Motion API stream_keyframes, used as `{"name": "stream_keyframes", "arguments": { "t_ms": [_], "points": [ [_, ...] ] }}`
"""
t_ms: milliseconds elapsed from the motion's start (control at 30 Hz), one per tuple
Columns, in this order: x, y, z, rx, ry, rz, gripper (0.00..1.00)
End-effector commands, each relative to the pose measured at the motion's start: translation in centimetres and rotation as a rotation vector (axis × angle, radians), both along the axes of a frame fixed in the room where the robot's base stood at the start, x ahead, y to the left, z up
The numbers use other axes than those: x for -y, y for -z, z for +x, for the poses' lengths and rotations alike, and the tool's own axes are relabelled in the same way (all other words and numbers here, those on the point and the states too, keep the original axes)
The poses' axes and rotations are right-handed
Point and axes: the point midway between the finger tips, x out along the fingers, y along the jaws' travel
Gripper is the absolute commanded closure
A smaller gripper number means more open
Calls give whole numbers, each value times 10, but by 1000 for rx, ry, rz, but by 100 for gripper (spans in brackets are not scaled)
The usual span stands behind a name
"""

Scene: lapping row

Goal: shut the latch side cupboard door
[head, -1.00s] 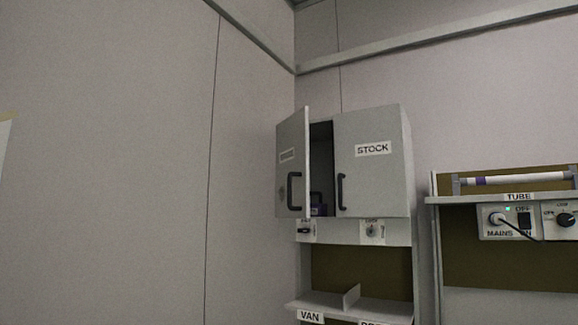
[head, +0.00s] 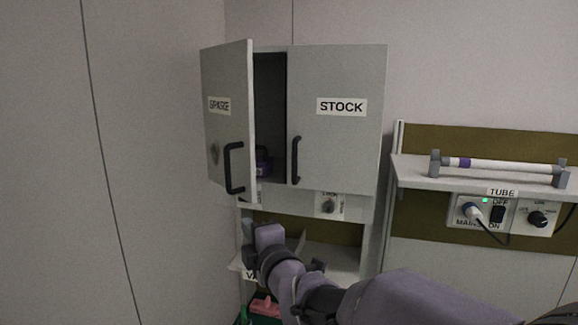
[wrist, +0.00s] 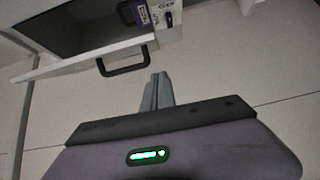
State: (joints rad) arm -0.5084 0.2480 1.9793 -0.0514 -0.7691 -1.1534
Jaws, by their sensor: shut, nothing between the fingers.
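The right door (head: 345,140), labelled STOCK, is shut. In the wrist view the open door (wrist: 75,62) shows nearly edge-on, with its handle (wrist: 124,62) hanging from it. My gripper (wrist: 157,80) is shut and empty, beside the handle in that view with a visible gap. In the head view my wrist is below the open door; the fingertips are not clear there.
A purple-blue item (head: 263,163) sits inside the cupboard behind the gap. A shelf with a tube (head: 505,166) and a switch panel (head: 497,214) are at the right. A switch (head: 328,206) is below the STOCK door. The wall at left is bare.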

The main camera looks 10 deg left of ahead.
Motion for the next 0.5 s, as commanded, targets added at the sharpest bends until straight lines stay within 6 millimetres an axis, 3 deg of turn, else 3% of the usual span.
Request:
{"name": "stream_keyframes", "arguments": {
  "t_ms": [167, 500],
  "points": [
    [-16, 0, 13, 24, -13, -13, 100],
    [-61, -1, 71, 21, -11, -10, 100]
  ]
}}
